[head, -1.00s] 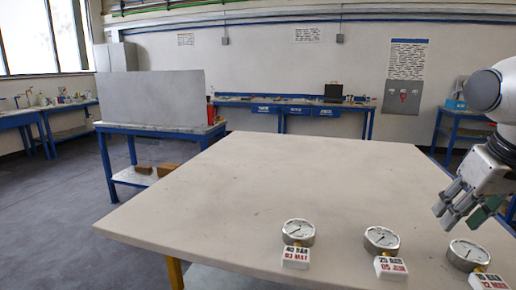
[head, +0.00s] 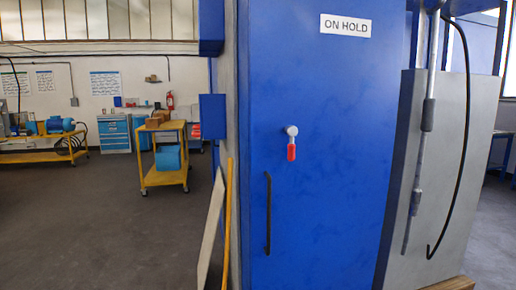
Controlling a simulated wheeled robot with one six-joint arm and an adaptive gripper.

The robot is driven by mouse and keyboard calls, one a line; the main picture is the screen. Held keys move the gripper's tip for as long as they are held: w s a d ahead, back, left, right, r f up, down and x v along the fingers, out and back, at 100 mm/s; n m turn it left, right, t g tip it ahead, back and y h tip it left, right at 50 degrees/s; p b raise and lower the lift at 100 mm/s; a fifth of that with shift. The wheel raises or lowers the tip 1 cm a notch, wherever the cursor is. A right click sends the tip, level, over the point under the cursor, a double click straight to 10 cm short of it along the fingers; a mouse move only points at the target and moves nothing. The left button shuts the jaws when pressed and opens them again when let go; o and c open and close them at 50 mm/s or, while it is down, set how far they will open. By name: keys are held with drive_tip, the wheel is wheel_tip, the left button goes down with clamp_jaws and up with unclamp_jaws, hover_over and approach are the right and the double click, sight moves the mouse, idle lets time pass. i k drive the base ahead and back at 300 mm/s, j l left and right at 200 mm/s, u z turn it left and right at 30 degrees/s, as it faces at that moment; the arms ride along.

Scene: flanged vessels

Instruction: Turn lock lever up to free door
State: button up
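A tall blue door (head: 325,200) with an "ON HOLD" sign (head: 345,25) stands right of centre in the head view. The lock lever (head: 291,148) is on the door's upper middle. It has a round grey hub and a red grip that hangs straight down. A black vertical handle (head: 268,213) is on the door's left side, below the lever. The door appears shut. My gripper is not in view.
A grey panel (head: 445,180) with a pipe and black hose stands right of the door. A board (head: 210,230) and a yellow pole (head: 229,215) lean at its left. A yellow cart (head: 165,175) stands further back left. The floor at left is clear.

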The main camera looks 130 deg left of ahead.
sight(292, 146)
drive_tip(key=k+u, duration=0.1)
drive_tip(key=u, duration=3.7)
